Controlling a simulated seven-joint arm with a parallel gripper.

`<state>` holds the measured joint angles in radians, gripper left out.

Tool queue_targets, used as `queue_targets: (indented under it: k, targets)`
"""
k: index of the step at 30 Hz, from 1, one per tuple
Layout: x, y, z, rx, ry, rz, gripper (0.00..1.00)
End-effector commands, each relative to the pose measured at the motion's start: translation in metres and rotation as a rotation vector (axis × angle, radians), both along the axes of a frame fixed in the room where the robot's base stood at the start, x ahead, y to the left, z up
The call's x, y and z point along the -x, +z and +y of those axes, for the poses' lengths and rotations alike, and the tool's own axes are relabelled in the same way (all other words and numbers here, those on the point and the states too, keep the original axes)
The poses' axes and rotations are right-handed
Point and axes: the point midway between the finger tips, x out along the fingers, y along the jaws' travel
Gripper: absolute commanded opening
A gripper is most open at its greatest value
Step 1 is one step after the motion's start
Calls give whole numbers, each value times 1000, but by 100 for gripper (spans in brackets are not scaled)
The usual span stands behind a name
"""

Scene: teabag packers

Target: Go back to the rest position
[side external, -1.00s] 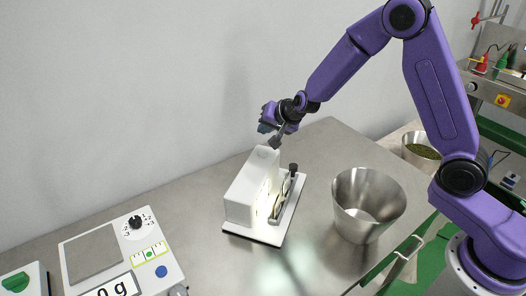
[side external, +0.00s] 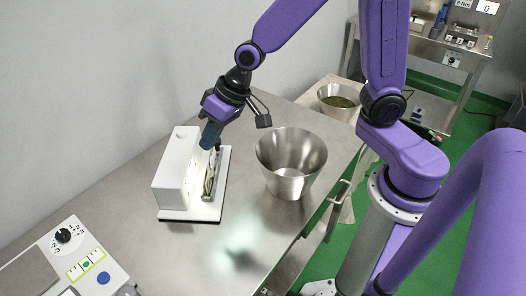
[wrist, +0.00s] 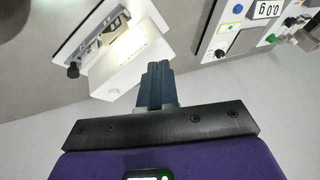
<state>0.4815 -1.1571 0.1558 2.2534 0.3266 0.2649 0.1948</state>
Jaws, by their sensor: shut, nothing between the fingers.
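My gripper (side external: 207,140) hangs over the white sealer-like device (side external: 177,172), with its blue-grey fingers pointing down. In the side view the fingers overlap the device's top right; whether they touch it I cannot tell. In the wrist view the fingers (wrist: 154,84) are together with nothing between them, and the device (wrist: 130,68) lies beyond them. The device has a lit face and stands upright on its base plate.
An empty metal bucket (side external: 290,170) stands right of the device. Another bucket (side external: 337,103) with green contents is farther back. A scale (side external: 85,262) is at the lower left, also in the wrist view (wrist: 236,28). The bench between scale and device is clear.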

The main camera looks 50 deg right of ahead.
Motion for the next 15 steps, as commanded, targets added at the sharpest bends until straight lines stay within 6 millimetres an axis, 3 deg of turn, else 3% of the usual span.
queue_targets:
  k: [3,9,15]
  targets:
    - [52,8,-9,69,182,30,0]
    - [132,16,-42,208,477,73,0]
    - [194,22,-87,354,729,95,0]
